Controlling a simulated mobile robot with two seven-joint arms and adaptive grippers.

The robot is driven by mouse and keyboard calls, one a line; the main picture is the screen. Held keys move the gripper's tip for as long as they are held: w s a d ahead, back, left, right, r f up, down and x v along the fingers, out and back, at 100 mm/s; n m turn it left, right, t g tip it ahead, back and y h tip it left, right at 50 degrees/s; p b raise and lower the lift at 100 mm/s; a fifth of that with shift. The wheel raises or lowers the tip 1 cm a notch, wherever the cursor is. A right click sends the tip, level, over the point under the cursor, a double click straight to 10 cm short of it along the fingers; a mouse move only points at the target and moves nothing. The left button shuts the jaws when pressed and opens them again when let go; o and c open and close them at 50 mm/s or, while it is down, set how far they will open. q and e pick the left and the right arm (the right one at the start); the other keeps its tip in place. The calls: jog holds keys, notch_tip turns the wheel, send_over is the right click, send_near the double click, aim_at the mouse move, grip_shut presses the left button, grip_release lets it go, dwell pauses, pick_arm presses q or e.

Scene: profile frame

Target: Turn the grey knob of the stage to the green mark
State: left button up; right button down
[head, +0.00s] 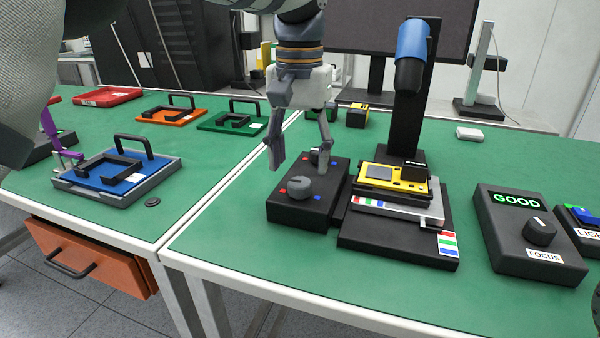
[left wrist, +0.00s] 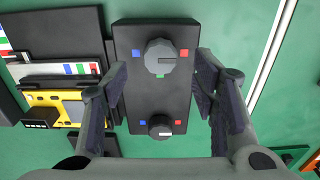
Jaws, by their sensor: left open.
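A black control box (head: 330,178) carries a large grey knob (head: 300,187) at its near end. A second, smaller knob (left wrist: 160,127) with a white line is at the box's other end. The black stage (head: 400,240) stands right beside the box. My left gripper (head: 300,160) is open and points down over the box, its fingers on either side and apart from the knobs. My right gripper is not in view.
A yellow device (head: 395,180) and a colour-striped plate (head: 400,207) sit on the stage. A black post (head: 405,120) rises behind. A box reading GOOD (head: 515,250) with a FOCUS knob is at right. Blue, orange and green handled trays are at left.

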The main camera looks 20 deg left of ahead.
aim_at(300, 181)
pick_arm(q)
notch_tip(300, 181, down, 4)
jog(key=shift+f, duration=0.25)
jog(key=c, duration=1.2)
jog(key=shift+o, duration=0.2)
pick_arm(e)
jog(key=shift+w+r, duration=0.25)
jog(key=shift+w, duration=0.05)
pick_arm(q)
jog(key=shift+r+m, duration=0.1)
jog(key=shift+m, duration=0.3)
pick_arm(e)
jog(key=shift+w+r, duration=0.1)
pick_arm(q)
jog(key=m+p, duration=0.1)
jog(key=m, duration=0.5)
jog(key=shift+m, duration=0.3)
jog(key=m, duration=1)
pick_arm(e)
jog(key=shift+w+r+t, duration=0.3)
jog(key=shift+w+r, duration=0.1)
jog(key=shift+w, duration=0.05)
pick_arm(q)
jog(key=shift+m, duration=0.3)
